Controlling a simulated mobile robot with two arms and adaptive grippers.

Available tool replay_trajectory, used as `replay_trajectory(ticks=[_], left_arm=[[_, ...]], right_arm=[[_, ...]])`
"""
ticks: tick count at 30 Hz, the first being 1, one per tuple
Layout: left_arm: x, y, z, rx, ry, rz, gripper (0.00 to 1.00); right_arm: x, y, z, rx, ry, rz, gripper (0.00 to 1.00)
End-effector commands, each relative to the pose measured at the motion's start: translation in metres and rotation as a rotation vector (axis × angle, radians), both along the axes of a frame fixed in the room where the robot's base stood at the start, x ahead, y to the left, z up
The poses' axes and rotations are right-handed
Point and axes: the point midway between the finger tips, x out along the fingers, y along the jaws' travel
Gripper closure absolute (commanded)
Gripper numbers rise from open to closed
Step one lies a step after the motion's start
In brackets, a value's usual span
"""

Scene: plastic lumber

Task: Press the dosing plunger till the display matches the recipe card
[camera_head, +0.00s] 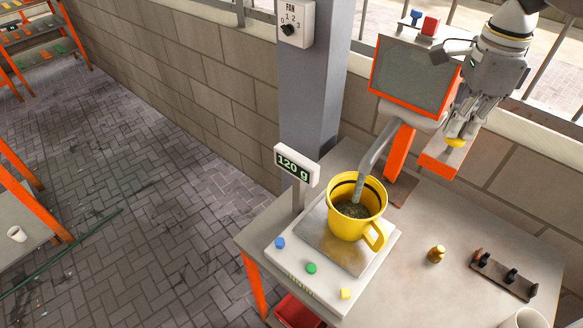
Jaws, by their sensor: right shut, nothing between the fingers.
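A scale (378,262) on the table has a raised display (297,165) that reads 120 g. A yellow jug (346,225) stands upright on its pan, with dark contents inside. The dosing device (400,150) is orange and grey, and its grey spout reaches down into the jug. My right gripper (461,128) is shut and empty, its fingertips just above a yellow plunger knob (455,142) on an orange arm of the device. I cannot tell whether they touch. I cannot make out a recipe card. My left gripper is not in view.
A small brass weight (436,254) and a dark rack with pegs (503,275) stand on the table's right. A white cup (525,318) is at the lower right edge. A grey column (318,90) with a fan dial (295,22) rises behind the scale.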

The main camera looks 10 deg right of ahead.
Motion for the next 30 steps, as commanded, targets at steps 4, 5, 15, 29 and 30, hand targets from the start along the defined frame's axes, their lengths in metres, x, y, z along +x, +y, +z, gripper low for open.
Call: replay_trajectory(ticks=[4,5,15,29,30], left_arm=[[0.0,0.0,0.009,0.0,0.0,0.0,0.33],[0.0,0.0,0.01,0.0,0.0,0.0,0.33],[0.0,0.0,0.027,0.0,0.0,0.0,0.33],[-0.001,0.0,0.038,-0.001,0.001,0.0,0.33],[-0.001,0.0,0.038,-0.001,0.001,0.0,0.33]], right_arm=[[0.0,0.0,0.011,0.001,0.002,0.0,1.0],[0.0,0.0,0.013,0.001,0.002,0.0,1.0],[0.0,0.0,0.038,-0.001,0.0,0.0,1.0],[0.0,0.0,0.054,0.0,0.0,0.0,1.0],[0.0,0.0,0.054,0.0,0.0,0.0,1.0]])
